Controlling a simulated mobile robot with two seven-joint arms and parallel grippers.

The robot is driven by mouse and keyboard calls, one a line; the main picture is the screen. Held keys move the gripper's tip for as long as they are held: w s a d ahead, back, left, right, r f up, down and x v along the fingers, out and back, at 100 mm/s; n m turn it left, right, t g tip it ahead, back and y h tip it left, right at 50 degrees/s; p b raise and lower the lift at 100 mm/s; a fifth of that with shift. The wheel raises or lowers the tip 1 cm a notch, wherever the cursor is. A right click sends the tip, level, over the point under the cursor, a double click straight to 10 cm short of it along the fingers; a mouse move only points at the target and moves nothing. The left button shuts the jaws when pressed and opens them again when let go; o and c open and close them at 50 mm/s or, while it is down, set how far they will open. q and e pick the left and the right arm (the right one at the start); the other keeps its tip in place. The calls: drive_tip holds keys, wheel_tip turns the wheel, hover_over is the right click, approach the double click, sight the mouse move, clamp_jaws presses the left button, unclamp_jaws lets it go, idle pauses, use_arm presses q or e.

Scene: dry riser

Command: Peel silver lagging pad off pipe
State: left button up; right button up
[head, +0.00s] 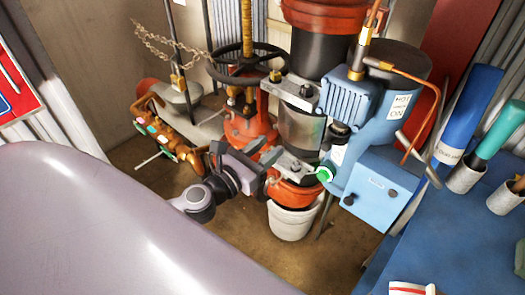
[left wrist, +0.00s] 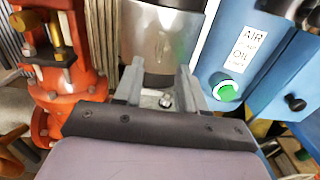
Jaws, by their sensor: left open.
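The silver lagging pad (head: 302,135) is a shiny metallic sleeve around the upright pipe, between an upper grey clamp (head: 290,92) and a lower grey clamp (head: 293,167). In the left wrist view the pad (left wrist: 163,38) shows just beyond the fingertips, its lower edge above a dark band of pipe. My left gripper (head: 271,164) is at the lower left of the pad, near the lower clamp. In the left wrist view its two fingers (left wrist: 162,82) are apart, with a clamp bolt visible between them; no pad is between them. My right gripper is not in view.
A red valve with a black handwheel (head: 248,65) stands left of the pipe. A blue motor unit and box (head: 378,188) with a green button (head: 324,174) crowd the right. A white bucket (head: 292,222) sits below the pipe. Floor (head: 255,258) is open in front.

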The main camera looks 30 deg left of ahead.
sight(287, 134)
use_arm(q)
drive_tip(key=shift+w+d+p, duration=0.25)
drive_tip(key=shift+w, duration=1.3)
drive_tip(key=shift+w+d+p, duration=0.2)
drive_tip(key=shift+w, duration=1.35)
drive_tip(key=shift+c, duration=0.3)
clamp_jaws()
drive_tip(key=shift+s+f, duration=0.15)
drive_tip(key=shift+s, duration=0.1)
drive_tip(key=shift+s+a, duration=0.15)
drive_tip(key=shift+s, duration=0.65)
drive_tip(key=shift+s+a, duration=0.15)
drive_tip(key=shift+s, duration=0.65)
drive_tip(key=shift+s+a+b, duration=0.2)
drive_tip(key=shift+s+b, duration=0.2)
drive_tip(key=shift+s, duration=0.95)
drive_tip(key=shift+s+a+b, duration=0.15)
drive_tip(key=shift+s+b, duration=0.2)
drive_tip(key=shift+s, duration=0.95)
